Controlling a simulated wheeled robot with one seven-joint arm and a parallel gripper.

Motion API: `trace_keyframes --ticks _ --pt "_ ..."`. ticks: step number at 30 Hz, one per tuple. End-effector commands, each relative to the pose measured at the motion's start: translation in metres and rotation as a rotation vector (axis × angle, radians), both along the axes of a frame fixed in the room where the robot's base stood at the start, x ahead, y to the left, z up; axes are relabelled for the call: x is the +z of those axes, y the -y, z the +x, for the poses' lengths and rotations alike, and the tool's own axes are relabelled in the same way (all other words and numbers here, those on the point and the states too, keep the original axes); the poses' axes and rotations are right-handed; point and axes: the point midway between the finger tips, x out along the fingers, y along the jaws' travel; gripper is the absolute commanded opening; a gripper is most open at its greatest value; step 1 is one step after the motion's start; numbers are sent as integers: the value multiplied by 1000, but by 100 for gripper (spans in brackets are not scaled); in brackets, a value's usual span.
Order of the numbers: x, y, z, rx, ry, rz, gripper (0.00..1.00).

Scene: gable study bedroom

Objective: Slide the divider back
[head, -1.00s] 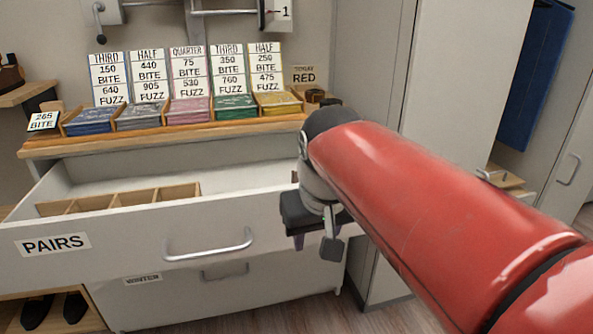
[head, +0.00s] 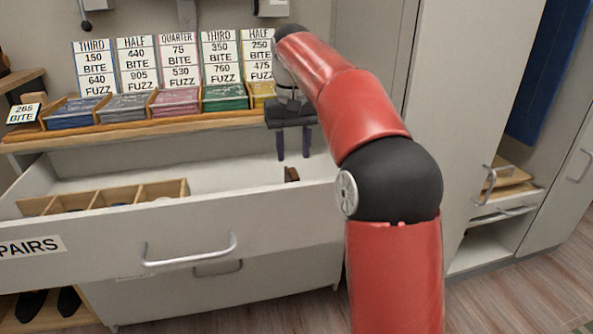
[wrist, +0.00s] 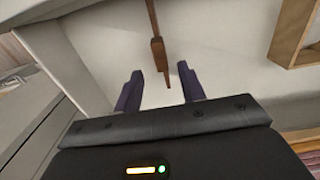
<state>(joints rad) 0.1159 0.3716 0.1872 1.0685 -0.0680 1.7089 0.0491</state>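The open drawer labelled PAIRS (head: 190,222) holds a small dark brown wooden piece (head: 291,174), which looks like the divider, toward its right end. In the wrist view the divider (wrist: 157,52) is a thin upright strip running away from me, its near end between and just beyond my fingertips. My gripper (head: 293,157) points down over the right part of the drawer, just above the divider. Its two dark purple fingers are apart, and they also show in the wrist view (wrist: 160,70). I see no finger touching the divider.
A light wooden compartment tray (head: 105,196) sits in the drawer's left part, with small items inside. Behind is a wooden ledge (head: 140,128) with several coloured card stacks and price signs. The drawer floor between tray and divider is clear.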

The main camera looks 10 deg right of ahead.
Motion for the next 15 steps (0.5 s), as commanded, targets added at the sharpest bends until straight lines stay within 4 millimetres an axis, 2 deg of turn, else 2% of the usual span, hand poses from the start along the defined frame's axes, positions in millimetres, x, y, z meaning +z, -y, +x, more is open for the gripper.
trace_keyframes --ticks 1,7,15 --pt "-11 0 -1 -1 -2 0 40" --pt "-43 1 -1 -2 -2 0 40" --pt "-63 0 -1 -1 1 0 40"
